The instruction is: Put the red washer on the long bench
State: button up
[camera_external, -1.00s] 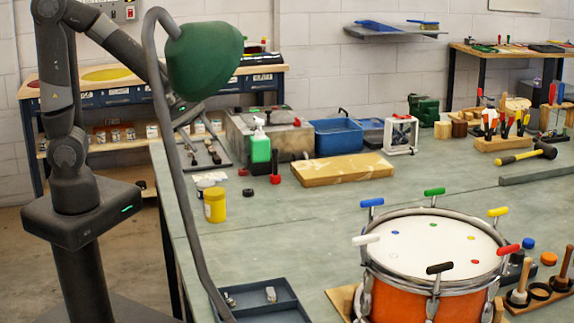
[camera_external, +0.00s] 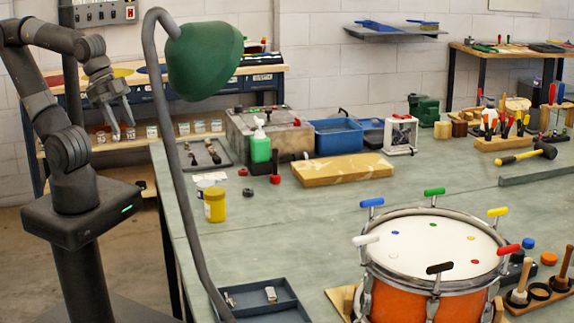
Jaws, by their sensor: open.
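Two small red round pieces lie on the green-topped bench (camera_external: 330,225): one (camera_external: 275,179) at the foot of a black upright post, and a smaller one (camera_external: 243,171) left of it. I cannot tell for sure which is the red washer. A dark ring (camera_external: 248,192) lies just in front of them. My gripper (camera_external: 124,132) is open, fingers pointing down, with nothing seen between them. It is left of the lamp, off the bench's left edge, in front of the back workbench (camera_external: 135,84), well apart from the red pieces.
A green lamp (camera_external: 205,62) on a curved pole stands between my arm and the bench. A yellow jar (camera_external: 214,205), a green bottle (camera_external: 260,148), a wooden board (camera_external: 342,169) and a drum (camera_external: 430,245) stand on the bench. Its middle is clear.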

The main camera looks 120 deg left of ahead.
jog(key=m+t+y, duration=0.3)
jog(key=m, duration=2.9)
send_over(241, 169)
jog(key=s+d, duration=0.3)
jog(key=s, duration=0.6)
notch_tip(241, 169, down, 18)
jog(key=shift+d+f, duration=0.1)
jog(key=shift+f, duration=0.1)
jog(key=x, duration=0.5)
jog(key=shift+w, duration=0.1)
jog(key=shift+w+r+x, duration=0.1)
jog(key=shift+x, duration=0.85)
jog(key=shift+w+r+x, duration=0.15)
jog(key=shift+x, duration=0.75)
jog(key=shift+w+r+x, duration=0.1)
jog(key=shift+x, duration=0.85)
